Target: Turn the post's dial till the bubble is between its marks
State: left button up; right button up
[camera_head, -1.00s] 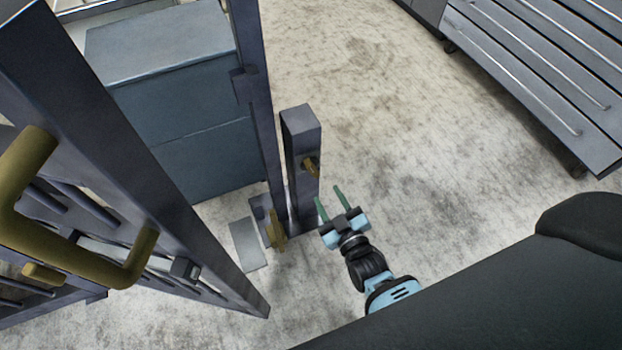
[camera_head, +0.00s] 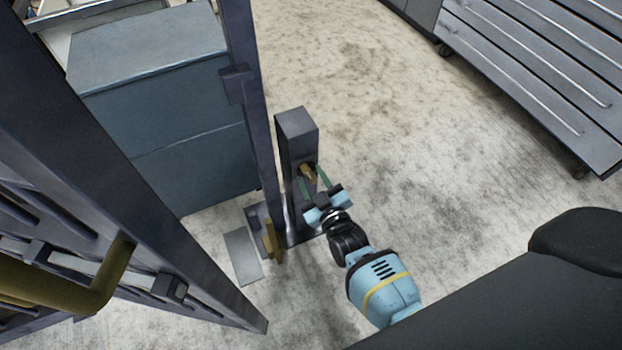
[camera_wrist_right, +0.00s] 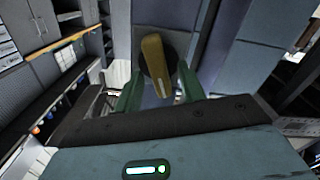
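The post (camera_head: 298,128) is a short dark square column beside the taller gate post. Its dial has a brass handle (camera_head: 307,172) on the face toward my right arm. In the right wrist view the brass handle (camera_wrist_right: 156,66) stands nearly upright, slightly tilted, on a dark round disc (camera_wrist_right: 172,52). My right gripper (camera_head: 312,178) is open, with its green fingers on either side of the handle. In the wrist view the right gripper's fingertips (camera_wrist_right: 158,84) are apart from the handle, with gaps on both sides. I cannot make out a bubble or its marks. My left gripper is not in view.
The barred gate (camera_head: 150,215) with a brass pull handle (camera_head: 110,275) stands at the left. A blue-grey cabinet (camera_head: 165,150) is behind the posts. A second brass piece (camera_head: 272,242) sits low by the gate post.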

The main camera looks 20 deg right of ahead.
jog(key=shift+w, duration=0.25)
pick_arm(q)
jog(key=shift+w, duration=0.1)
pick_arm(e)
grip_shut()
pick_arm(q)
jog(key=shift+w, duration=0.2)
pick_arm(e)
jog(key=shift+m, duration=1)
grip_release()
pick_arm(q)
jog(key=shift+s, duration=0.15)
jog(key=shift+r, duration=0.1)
pick_arm(e)
jog(key=shift+s, duration=0.15)
